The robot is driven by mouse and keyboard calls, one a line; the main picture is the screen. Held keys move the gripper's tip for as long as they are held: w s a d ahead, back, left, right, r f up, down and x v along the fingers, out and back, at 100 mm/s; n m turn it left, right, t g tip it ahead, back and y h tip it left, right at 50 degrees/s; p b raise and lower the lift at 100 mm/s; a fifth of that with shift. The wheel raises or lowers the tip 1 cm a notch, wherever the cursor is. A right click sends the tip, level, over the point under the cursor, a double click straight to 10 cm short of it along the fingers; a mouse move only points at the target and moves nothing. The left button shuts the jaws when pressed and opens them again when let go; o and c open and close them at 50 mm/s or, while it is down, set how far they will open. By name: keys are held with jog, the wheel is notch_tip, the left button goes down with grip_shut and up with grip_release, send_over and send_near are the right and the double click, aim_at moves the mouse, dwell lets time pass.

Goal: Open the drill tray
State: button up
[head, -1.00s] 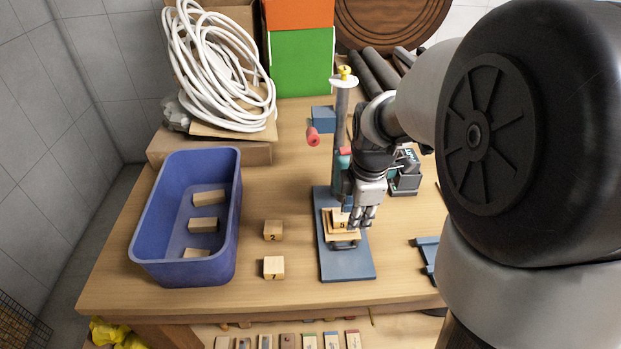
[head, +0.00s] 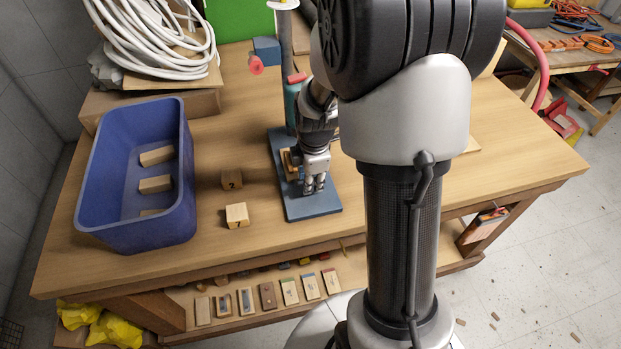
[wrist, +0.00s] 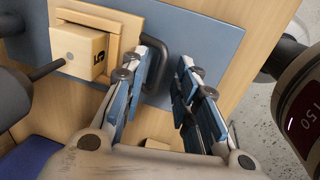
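The drill press stands on a blue base plate (head: 318,208); its column is partly hidden behind my arm. The small wooden drill tray (wrist: 118,22) sits on the plate with a block marked 5 (wrist: 78,52) on it. A dark loop handle (wrist: 158,47) sticks out from the tray's side. My gripper (wrist: 168,68) is open, its blue-padded fingers on either side of the handle, with gaps visible between pads and bar. In the head view my gripper (head: 314,184) points down over the plate beside the tray and hides part of it.
A blue bin (head: 86,200) with wooden blocks stands at the left. Blocks marked 2 (head: 231,179) and 7 (head: 237,215) lie between bin and plate. A coiled white hose (head: 150,40) lies on a box behind. The tabletop (head: 500,130) is clear at the right.

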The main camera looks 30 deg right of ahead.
jog(key=shift+c, duration=0.2)
grip_shut()
jog(key=shift+s, duration=0.1)
dwell(0.5)
